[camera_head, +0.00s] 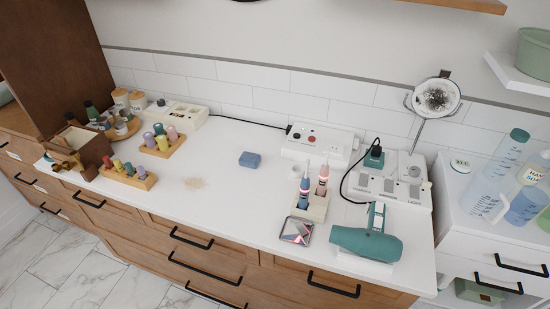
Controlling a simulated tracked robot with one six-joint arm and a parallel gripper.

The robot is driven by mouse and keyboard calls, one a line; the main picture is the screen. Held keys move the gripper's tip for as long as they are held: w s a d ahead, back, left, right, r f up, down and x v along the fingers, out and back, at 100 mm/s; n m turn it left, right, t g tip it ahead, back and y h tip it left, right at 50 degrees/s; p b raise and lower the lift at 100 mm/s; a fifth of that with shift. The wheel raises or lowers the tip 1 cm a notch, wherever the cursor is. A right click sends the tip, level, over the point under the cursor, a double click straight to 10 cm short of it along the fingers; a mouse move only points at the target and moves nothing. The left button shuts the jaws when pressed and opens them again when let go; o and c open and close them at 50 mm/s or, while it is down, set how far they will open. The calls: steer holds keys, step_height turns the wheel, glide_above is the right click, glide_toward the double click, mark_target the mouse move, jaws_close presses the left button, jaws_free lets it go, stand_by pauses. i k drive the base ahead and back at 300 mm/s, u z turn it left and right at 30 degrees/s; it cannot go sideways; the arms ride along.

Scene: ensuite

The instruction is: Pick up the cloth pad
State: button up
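My gripper does not show in the head camera view.
A pale crumb-like patch (195,183) lies left of the pad. Wooden holders with coloured bottles (128,175) stand at the left. A toothbrush stand (312,205), a teal hair dryer (367,242) and white switch boxes (320,145) stand at the right. A black cord (248,121) runs along the back.

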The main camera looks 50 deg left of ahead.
mark_target(249, 160)
steer(key=z, duration=1.4)
steer(key=k, duration=2.4)
steer(key=u, duration=0.95)
